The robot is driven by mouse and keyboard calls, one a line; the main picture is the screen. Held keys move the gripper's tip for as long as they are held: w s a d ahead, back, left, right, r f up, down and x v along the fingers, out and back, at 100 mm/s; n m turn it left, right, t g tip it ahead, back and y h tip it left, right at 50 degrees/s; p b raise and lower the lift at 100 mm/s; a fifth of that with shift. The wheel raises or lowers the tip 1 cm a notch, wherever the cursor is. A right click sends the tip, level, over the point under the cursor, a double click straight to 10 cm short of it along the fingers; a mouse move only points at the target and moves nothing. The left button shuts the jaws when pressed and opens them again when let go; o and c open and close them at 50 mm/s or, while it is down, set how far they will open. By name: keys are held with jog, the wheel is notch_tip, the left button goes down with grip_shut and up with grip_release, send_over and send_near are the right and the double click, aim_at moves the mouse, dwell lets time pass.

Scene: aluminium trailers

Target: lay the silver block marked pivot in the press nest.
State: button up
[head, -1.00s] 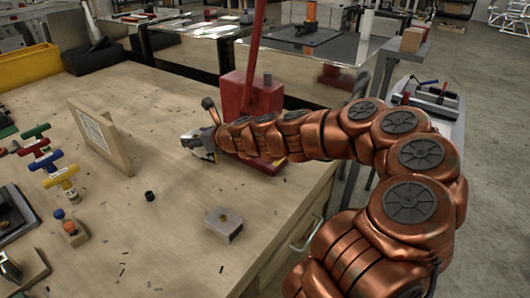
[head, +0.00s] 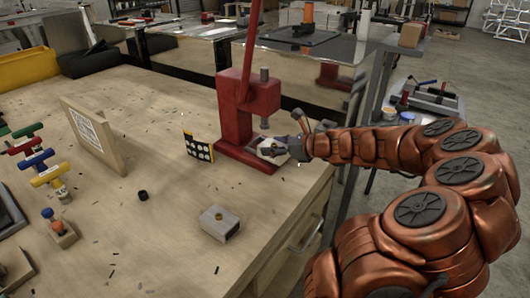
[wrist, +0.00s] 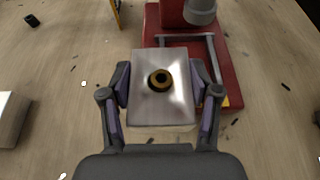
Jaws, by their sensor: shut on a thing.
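My gripper (head: 274,150) is shut on a silver block (wrist: 150,108) with a brass-ringed dark hole in its top face. The wrist view shows a finger on each side of the block; no marking is readable. The red press (head: 246,105) stands at the bench's right edge. Its nest (wrist: 212,45), a grey frame on the red base (wrist: 228,85), shows just beyond the held block, which hides part of it. The block is at the base's near end; I cannot tell whether it touches.
A dotted board (head: 198,147) stands left of the press. A small black cylinder (head: 143,196) and a wooden stand with a printed code (head: 88,130) are farther left. The press ram (wrist: 200,12) overhangs the base.

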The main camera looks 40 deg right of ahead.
jog(key=s+d, duration=0.2)
jog(key=s, duration=0.1)
jog(key=s+d+b, duration=0.1)
jog(key=s+d, duration=0.2)
jog(key=s+d+b, duration=0.1)
jog(key=s+d, duration=0.1)
jog(key=s, duration=0.1)
jog(key=shift+s+d+f, duration=0.15)
jog(key=shift+d+f, duration=0.15)
jog(key=w+a, duration=0.2)
jog(key=w, duration=0.3)
jog(key=w+a+p, duration=0.1)
jog(key=w, duration=0.5)
jog(key=w+a+p, duration=0.1)
jog(key=w+a, duration=0.1)
jog(key=w, duration=0.3)
jog(key=shift+w+a, duration=0.2)
jog(key=shift+a, duration=0.15)
jog(key=shift+w+f, duration=0.2)
jog(key=shift+w, duration=0.05)
jog(key=shift+f, duration=0.55)
jog(key=shift+a+f, duration=0.1)
jog(key=o, duration=1.6)
jog(key=shift+s, duration=0.1)
jog(key=v, duration=1.2)
jog(key=shift+b, duration=0.3)
